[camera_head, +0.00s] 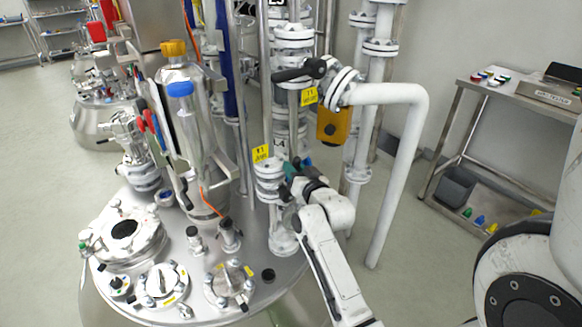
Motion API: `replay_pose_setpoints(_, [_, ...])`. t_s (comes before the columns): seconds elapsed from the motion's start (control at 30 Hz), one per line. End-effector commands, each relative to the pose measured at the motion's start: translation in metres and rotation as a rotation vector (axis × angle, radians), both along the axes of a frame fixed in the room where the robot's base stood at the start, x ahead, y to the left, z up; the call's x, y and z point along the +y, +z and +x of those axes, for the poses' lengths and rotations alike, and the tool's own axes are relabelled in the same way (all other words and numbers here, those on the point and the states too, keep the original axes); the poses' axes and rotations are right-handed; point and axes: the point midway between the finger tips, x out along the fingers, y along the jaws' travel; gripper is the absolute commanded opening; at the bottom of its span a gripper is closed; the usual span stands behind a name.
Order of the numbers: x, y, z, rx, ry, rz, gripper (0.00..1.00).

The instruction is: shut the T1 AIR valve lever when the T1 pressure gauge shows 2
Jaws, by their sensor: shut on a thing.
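My gripper (296,167) is at the white flanged pipe stack (269,180) on the reactor lid, right of a small yellow tag (261,153). It is shut on what looks like a valve lever there, mostly hidden by the fingers and wrist. The tag's writing is too small to read, so I cannot tell if it says T1 AIR. Another valve with a black lever (293,74) sits higher up, with its own yellow tag (309,96); this lever points left, roughly level. I cannot make out a pressure gauge dial or its reading.
A thick white bent pipe (412,125) stands close right of my arm. A yellow box (334,125) hangs above the gripper. The steel reactor lid (205,310) carries several fittings and a glass-like cylinder (200,150). A steel table (505,90) stands right; grey floor between is clear.

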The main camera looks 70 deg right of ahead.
Motion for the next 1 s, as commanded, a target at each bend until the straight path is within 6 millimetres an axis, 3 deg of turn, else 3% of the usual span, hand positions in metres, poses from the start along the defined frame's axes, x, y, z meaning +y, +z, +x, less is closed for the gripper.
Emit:
replay_pose_setpoints(0.37, [-0.024,-0.016,-0.015,-0.188,-0.006,0.31,0.0])
replay_pose_setpoints(1.0, [-0.05,-0.063,-0.033,-0.5,-0.01,0.82,0.0])
